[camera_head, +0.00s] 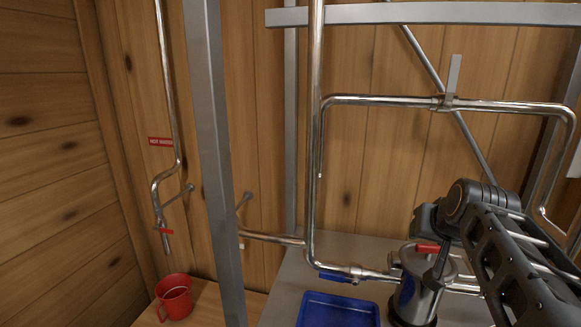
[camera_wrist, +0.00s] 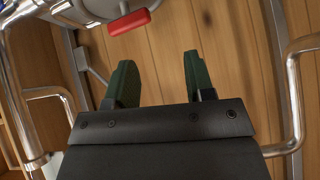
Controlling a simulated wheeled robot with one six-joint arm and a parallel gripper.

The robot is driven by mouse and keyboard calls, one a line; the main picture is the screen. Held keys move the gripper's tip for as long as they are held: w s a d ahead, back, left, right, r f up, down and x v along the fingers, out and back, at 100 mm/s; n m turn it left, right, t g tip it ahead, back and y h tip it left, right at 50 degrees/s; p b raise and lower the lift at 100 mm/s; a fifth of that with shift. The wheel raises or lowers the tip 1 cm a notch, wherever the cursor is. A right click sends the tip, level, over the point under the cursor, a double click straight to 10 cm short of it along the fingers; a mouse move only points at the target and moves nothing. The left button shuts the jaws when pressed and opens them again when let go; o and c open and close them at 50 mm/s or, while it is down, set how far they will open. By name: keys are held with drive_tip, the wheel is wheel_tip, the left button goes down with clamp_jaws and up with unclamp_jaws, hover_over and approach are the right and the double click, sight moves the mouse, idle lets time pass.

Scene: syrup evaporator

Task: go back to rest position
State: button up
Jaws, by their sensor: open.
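My gripper (camera_wrist: 160,82) shows in the wrist view with its two green fingers apart and nothing between them. Wooden wall boards lie beyond the fingers. In the head view my arm comes in from the right, and its end is near a steel canister with a red handle (camera_head: 428,249). A red handle also shows at the top of the wrist view (camera_wrist: 129,22), apart from the fingers. The fingers are not clearly visible in the head view.
A blue tray (camera_head: 338,310) sits on the grey surface below a blue-handled valve (camera_head: 335,277). A red cup (camera_head: 174,297) stands on a wooden surface at lower left. A grey metal post (camera_head: 213,150) and steel pipes (camera_head: 315,150) stand around the area.

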drive_tip(key=s+a+f+n+g, duration=0.2)
drive_tip(key=s+a+f, duration=0.4)
drive_tip(key=f, duration=0.3)
drive_tip(key=s+a+f+n+g+y, duration=0.1)
drive_tip(key=s+a+f+n+g, duration=0.1)
drive_tip(key=s+a+f, duration=0.3)
wheel_tip(320, 180, down, 4)
drive_tip(key=shift+s+a+r+g+y, duration=0.1)
drive_tip(key=shift+s+a+g+y, duration=0.25)
drive_tip(key=shift+s, duration=0.2)
